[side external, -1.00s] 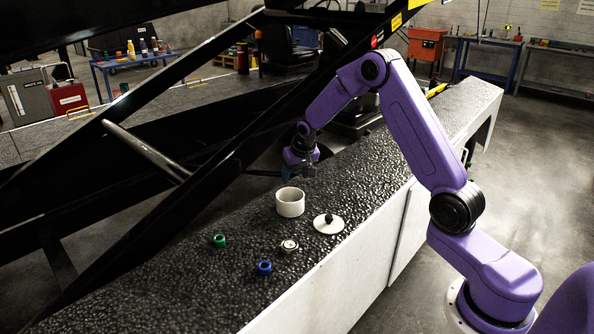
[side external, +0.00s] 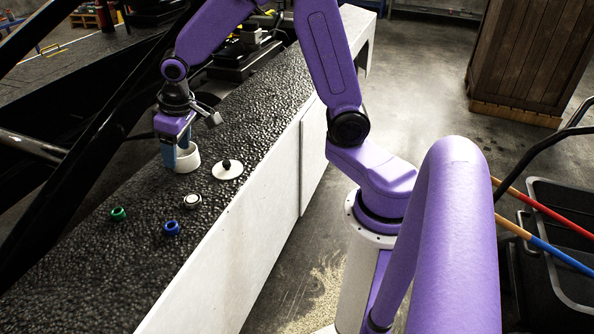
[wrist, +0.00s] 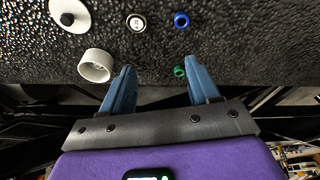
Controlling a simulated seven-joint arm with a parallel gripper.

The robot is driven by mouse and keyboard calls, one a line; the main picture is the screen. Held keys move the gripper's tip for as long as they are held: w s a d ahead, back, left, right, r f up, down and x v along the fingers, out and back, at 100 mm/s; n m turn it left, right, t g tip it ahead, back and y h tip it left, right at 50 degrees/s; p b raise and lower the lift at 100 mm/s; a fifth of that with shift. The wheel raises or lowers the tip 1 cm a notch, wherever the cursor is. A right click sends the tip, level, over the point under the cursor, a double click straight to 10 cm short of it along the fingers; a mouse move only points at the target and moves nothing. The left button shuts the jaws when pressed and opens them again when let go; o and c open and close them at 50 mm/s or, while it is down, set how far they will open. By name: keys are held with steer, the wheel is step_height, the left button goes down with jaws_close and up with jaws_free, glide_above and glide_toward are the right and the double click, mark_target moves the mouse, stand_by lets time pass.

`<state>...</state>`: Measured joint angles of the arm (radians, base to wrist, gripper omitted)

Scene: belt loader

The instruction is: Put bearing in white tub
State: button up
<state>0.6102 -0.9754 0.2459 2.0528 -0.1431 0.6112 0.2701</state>
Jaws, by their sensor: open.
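In the wrist view my gripper (wrist: 159,70) is open with nothing between the fingers, and the bearing is beyond the fingertips.
A white lid with a black knob (side external: 227,172) lies right of the bearing. A blue ring (side external: 171,228) and a green ring (side external: 118,214) lie nearby on the surface. Black beams (side external: 75,175) run along the left side. The surface in front of the rings is clear.

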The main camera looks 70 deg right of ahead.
steer(key=s+r+n+g, duration=0.1)
steer(key=s+n, duration=0.4)
steer(key=s, duration=0.9)
steer(key=s+a+r+n+g, duration=0.1)
steer(key=s+n, duration=0.4)
steer(key=s, duration=1)
steer(key=shift+a+r+g, duration=0.3)
steer(key=shift+r, duration=0.05)
